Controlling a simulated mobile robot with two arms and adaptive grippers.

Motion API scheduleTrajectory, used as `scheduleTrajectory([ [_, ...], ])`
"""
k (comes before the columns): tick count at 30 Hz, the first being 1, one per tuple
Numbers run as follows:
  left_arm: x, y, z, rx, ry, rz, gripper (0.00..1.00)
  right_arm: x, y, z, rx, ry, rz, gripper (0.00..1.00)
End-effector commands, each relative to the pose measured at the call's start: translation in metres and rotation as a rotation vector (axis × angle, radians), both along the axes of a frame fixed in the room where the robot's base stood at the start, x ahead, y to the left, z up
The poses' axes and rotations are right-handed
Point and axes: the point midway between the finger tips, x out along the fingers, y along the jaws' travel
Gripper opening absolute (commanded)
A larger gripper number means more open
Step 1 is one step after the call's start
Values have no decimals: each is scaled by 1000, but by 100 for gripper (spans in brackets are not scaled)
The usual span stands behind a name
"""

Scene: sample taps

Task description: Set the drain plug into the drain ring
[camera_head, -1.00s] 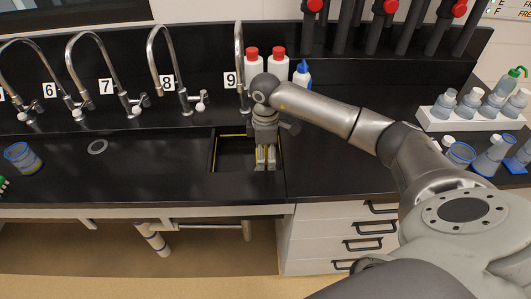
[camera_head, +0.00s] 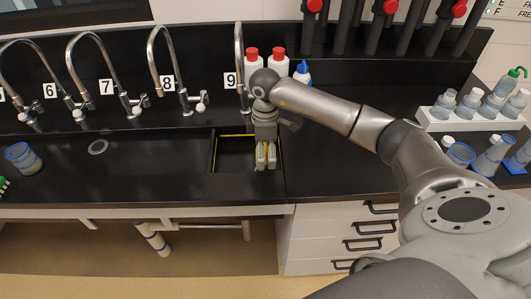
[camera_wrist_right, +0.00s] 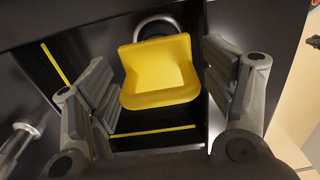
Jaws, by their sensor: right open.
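My right gripper (camera_head: 265,156) points down into the sink basin in the head view. In the right wrist view its two grey fingers (camera_wrist_right: 160,95) stand wide apart. A yellow block-like piece (camera_wrist_right: 160,72), which looks like the drain plug, lies between the fingers with room on both sides. A round metal ring (camera_wrist_right: 171,20), which looks like the drain ring, shows just beyond the yellow piece and is partly hidden by it. I cannot tell whether the piece touches the ring. In the head view the gripper hides the yellow piece. My left gripper is not in view.
The basin (camera_head: 230,158) has dark walls with yellow edge lines close around the gripper. A curved tap (camera_head: 240,60) marked 9 and white red-capped bottles (camera_head: 280,62) stand behind. A small round opening (camera_head: 97,147) lies in the black counter (camera_head: 130,170) at left.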

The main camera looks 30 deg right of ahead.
Motion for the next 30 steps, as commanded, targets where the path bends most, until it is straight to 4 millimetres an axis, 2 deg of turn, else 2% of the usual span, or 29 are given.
scheduleTrajectory([
  [9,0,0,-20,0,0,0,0,2,-1,67,-2,-8,0,76],
  [15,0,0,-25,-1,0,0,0,1,-1,100,-1,-7,-2,76],
  [21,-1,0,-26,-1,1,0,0,1,-1,113,-2,-3,-1,76],
  [30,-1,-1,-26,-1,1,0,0,1,-1,113,-2,-3,-2,76],
])
